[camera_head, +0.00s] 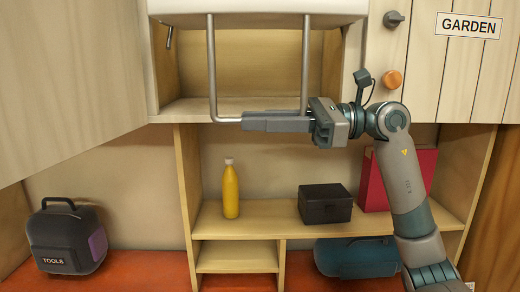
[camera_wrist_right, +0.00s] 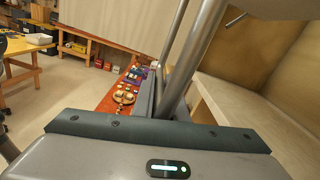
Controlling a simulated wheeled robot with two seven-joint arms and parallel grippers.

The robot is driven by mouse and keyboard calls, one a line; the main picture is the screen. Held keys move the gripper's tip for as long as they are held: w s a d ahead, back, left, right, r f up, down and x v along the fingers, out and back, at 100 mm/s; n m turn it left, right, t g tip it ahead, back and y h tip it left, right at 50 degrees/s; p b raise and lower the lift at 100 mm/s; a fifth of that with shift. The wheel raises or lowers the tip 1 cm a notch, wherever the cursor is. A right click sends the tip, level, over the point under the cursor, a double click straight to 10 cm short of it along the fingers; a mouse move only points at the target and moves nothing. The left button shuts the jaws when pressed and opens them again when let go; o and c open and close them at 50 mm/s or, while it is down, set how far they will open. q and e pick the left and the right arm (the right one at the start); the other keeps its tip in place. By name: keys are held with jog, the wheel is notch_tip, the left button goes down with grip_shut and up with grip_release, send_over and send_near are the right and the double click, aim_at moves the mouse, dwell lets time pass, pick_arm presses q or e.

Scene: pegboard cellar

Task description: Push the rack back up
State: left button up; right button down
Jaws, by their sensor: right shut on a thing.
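The rack shows as a grey metal U-shaped bar (camera_head: 212,75) that hangs from a pale panel (camera_head: 260,6) at the top of the open upper cabinet. Its two uprights cross the cabinet opening and its low crossbar lies just below the cabinet floor. My right gripper (camera_head: 252,121) reaches in from the right and is shut on the crossbar, its fingers hiding most of it. In the right wrist view the bar's metal uprights (camera_wrist_right: 180,60) rise past the jaws. My left gripper is not in view.
A cabinet door (camera_head: 70,80) stands open at left. Below are a yellow bottle (camera_head: 230,192), a black box (camera_head: 325,205), a red box (camera_head: 417,165), a tools bag (camera_head: 67,237) and a teal case (camera_head: 355,258). Right of the opening are a dark knob (camera_head: 393,19) and an orange knob (camera_head: 392,79).

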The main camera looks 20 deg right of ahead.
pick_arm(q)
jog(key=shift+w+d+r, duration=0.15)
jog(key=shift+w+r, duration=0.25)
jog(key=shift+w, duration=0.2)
pick_arm(e)
jog(key=w+r, duration=0.2)
jog(key=r, duration=0.1)
jog(key=shift+w+d+r, duration=0.15)
jog(key=shift+d, duration=0.25)
jog(key=c, duration=1.9)
grip_release()
jog(key=shift+o, duration=0.4)
